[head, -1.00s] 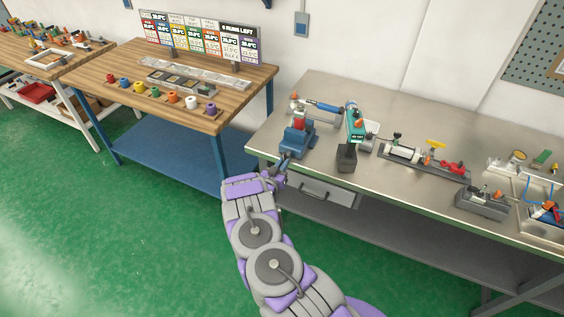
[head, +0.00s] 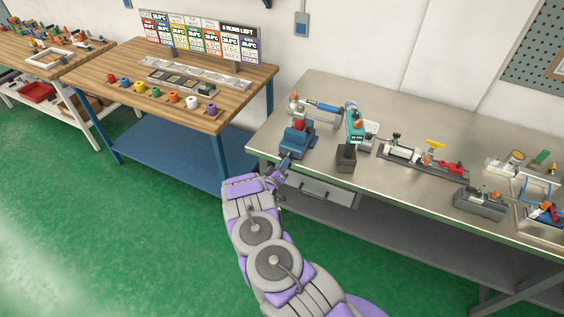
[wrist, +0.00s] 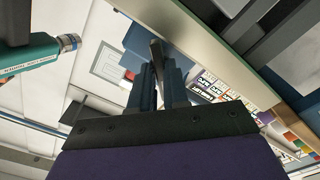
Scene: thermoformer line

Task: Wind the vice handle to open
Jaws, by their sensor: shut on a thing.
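The blue vice (head: 296,142) stands at the near left corner of the metal bench, with a red piece (head: 299,122) at its top. My gripper (head: 280,174) is at the bench's front edge, just in front of and below the vice. In the wrist view my gripper (wrist: 158,84) has its two fingers closed around a thin metal bar, the vice handle (wrist: 156,50), whose end sticks out past the fingertips. The handle is mostly hidden by my gripper in the head view. Whether the vice jaws are open is too small to tell.
A clamp fixture (head: 425,160) is further right. A drawer (head: 327,190) hangs under the metal bench (head: 400,192). A wooden table (head: 120,62) stands to the left.

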